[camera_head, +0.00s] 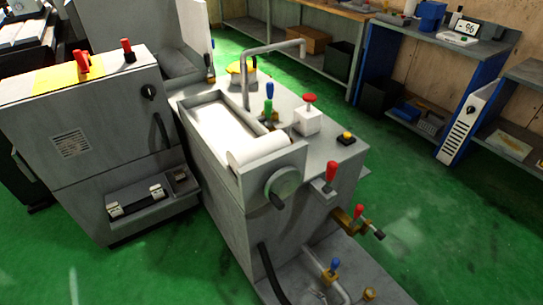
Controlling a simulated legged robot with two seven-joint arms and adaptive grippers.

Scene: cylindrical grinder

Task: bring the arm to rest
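Neither of my grippers nor my arms shows in the head view. The cylindrical grinder (222,189) stands in the middle, a grey machine with a white roller (262,149) lying in its top trough. A round handwheel (283,187) sits on its front face. A red-knobbed lever (331,173) and another red-knobbed lever (358,212) stick out at its right side. A red mushroom button (310,98) tops a white box. A bent grey pipe (246,75) rises above the top. Nothing is seen touching the grinder.
A grey cabinet (95,140) with red knobs adjoins the grinder on the left. Workbenches with blue sides (366,62) line the back right wall. A low grey base (340,280) with pipes is at the front. Green floor (445,235) is clear at the right.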

